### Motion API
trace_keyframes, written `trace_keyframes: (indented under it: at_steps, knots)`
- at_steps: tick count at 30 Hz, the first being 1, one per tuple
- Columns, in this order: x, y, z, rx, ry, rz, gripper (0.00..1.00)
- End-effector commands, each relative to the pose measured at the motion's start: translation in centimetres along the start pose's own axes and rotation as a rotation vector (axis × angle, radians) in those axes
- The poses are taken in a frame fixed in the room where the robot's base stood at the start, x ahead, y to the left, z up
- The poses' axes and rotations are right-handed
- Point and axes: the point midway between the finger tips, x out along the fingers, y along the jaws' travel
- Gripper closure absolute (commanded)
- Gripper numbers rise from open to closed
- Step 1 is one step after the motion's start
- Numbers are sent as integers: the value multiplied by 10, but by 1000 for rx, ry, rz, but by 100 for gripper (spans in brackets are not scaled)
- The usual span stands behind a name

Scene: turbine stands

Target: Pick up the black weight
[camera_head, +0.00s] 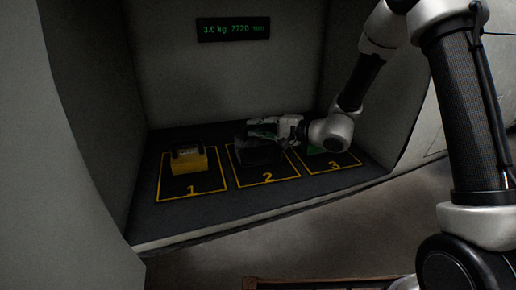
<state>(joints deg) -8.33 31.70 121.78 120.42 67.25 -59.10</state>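The black weight (259,154) stands on the square marked 2 in the middle of the recessed shelf. It is dark and blocky, and part of its top is hidden by my gripper. My gripper (268,131) is at the top of the black weight, reaching in from the right. Its fingers are small and dark here, so I cannot tell whether they are open or closed on the weight.
A yellow weight (189,172) stands on square 1 at the left. A display (233,29) on the back wall reads 3.0 kg 2720 mm. Side walls enclose the shelf (215,212).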

Motion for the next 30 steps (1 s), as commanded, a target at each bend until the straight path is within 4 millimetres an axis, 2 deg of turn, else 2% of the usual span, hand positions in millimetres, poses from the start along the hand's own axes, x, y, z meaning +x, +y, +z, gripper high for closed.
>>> trace_keyframes:
  at_steps: [2, 12, 16, 30]
  knots:
    - [0, 0, 0, 0, 0, 0, 100]
    - [0, -2, 0, -2, 0, -5, 100]
    - [-1, -10, 1, -4, 0, -6, 100]
    - [-11, -85, 12, -6, 0, -7, 100]
